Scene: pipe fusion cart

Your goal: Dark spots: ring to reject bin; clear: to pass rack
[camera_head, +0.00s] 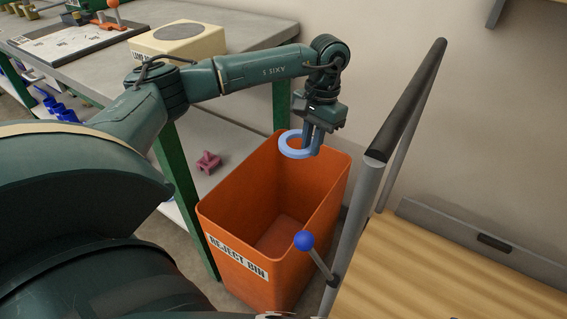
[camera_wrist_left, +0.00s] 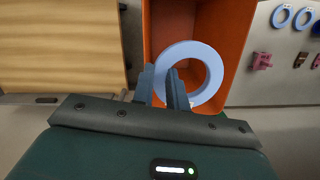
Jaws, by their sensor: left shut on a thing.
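A light blue ring (camera_head: 291,147) is held by my left gripper (camera_head: 312,143) over the far end of the orange reject bin (camera_head: 228,226). The gripper is shut on the ring's edge. In the left wrist view the ring (camera_wrist_left: 208,58) sits between the fingertips of the left gripper (camera_wrist_left: 165,90), with the bin wall (camera_wrist_left: 232,98) behind it. I see no dark spots on the side of the ring that shows. The visible part of the bin's floor looks empty. The pass rack cannot be made out. My right gripper is not in view.
A grey table (camera_head: 262,34) with a cream box (camera_head: 178,40) stands behind the bin. A pink part (camera_head: 208,161) lies on its lower shelf. A grey rail (camera_head: 405,100) and a blue-knobbed lever (camera_head: 305,240) stand right of the bin, beside a wooden top (camera_head: 440,270).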

